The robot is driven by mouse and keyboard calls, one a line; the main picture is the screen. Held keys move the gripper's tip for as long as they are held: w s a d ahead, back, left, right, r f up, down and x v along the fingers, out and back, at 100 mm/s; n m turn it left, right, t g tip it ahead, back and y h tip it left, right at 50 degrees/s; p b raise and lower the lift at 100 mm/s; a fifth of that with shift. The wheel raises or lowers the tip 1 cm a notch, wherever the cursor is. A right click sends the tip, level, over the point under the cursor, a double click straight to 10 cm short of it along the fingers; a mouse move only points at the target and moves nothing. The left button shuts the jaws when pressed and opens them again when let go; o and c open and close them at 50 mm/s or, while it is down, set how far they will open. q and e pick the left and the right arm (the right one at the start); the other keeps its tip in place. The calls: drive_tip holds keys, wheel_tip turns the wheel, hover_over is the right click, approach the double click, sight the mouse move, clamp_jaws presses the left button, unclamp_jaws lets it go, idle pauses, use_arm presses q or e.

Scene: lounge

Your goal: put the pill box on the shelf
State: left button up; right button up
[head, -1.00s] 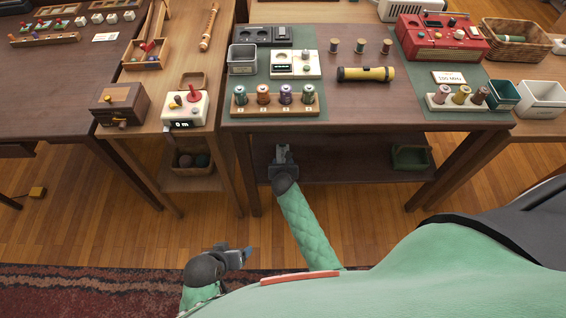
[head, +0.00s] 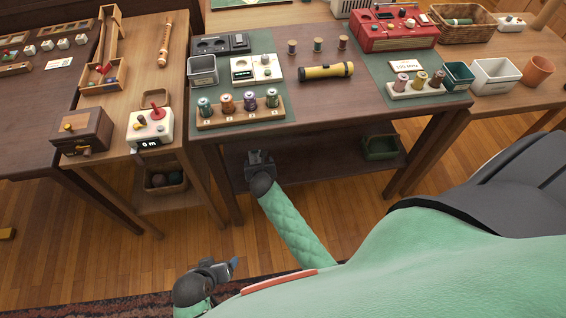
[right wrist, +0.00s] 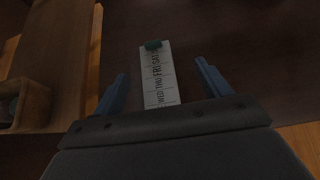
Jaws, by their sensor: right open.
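The pill box (right wrist: 157,82) is a pale strip with day letters such as THU, FRI and SAT and a teal far end. In the right wrist view it lies on a dark wooden surface, between and apart from my blue fingers, its near end hidden by the gripper. My right gripper (head: 260,157) is open, at the front of the table's lower shelf (head: 318,163); its wrist view shows the spread fingers (right wrist: 161,69). I cannot make out the pill box in the head view. My left gripper (head: 225,267) is low, away from the tables; its jaw gap is unclear.
The table (head: 345,101) above the shelf holds spools, a flashlight (head: 326,71) and a red radio (head: 395,25). A green tray (head: 380,147) sits at the shelf's right. A wooden basket (head: 165,180) stands under the left side table. The shelf's middle is clear.

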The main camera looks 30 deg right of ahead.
use_arm(q)
drive_tip(key=shift+s+r, duration=0.1)
drive_tip(key=shift+r, duration=0.05)
use_arm(e)
drive_tip(key=s+d+r, duration=0.6)
drive_tip(key=s+d, duration=0.1)
drive_tip(key=shift+s, duration=0.4)
drive_tip(key=shift+d, duration=0.1)
